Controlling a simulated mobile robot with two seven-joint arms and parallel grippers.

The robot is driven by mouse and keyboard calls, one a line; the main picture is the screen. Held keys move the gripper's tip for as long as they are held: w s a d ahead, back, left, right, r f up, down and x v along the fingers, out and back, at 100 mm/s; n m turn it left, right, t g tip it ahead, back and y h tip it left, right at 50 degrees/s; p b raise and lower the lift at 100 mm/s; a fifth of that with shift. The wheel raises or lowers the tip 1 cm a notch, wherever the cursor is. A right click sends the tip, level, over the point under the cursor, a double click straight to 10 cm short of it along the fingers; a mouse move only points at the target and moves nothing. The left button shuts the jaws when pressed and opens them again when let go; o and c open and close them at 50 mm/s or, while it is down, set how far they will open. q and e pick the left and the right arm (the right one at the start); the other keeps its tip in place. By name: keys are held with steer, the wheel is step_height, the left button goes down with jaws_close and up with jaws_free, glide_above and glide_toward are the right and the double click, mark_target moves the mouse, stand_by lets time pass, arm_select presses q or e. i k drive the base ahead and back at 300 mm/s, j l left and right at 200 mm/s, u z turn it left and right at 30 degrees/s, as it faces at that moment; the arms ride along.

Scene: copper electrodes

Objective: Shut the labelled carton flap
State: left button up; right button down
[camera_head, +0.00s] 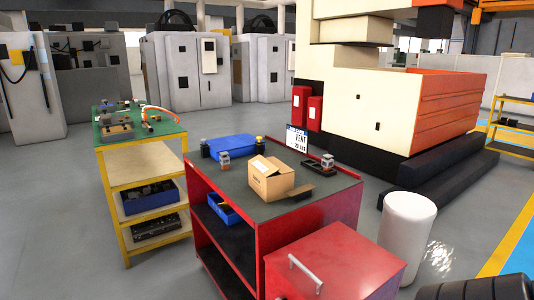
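A brown cardboard carton (261,187) stands on the grey top of the red workbench (330,205). A flap sticks up along its upper left side, and a small dark mark shows on its near face. The view is too coarse to read any label on the carton or to tell how each flap lies. Neither of my grippers is in view.
On the same bench are a blue case (231,147), a small dark tray (299,193), several small jars, and a sign reading VENT (297,138). A red cabinet (335,260) stands in front, a white drum (406,222) at right, and a green-topped table (125,137) at left.

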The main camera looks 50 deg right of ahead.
mark_target(266, 169)
steer(key=i+z, duration=0.3)
steer(key=i, duration=0.15)
steer(key=i+j+z, duration=0.25)
steer(key=i, duration=0.25)
steer(key=l, duration=0.1)
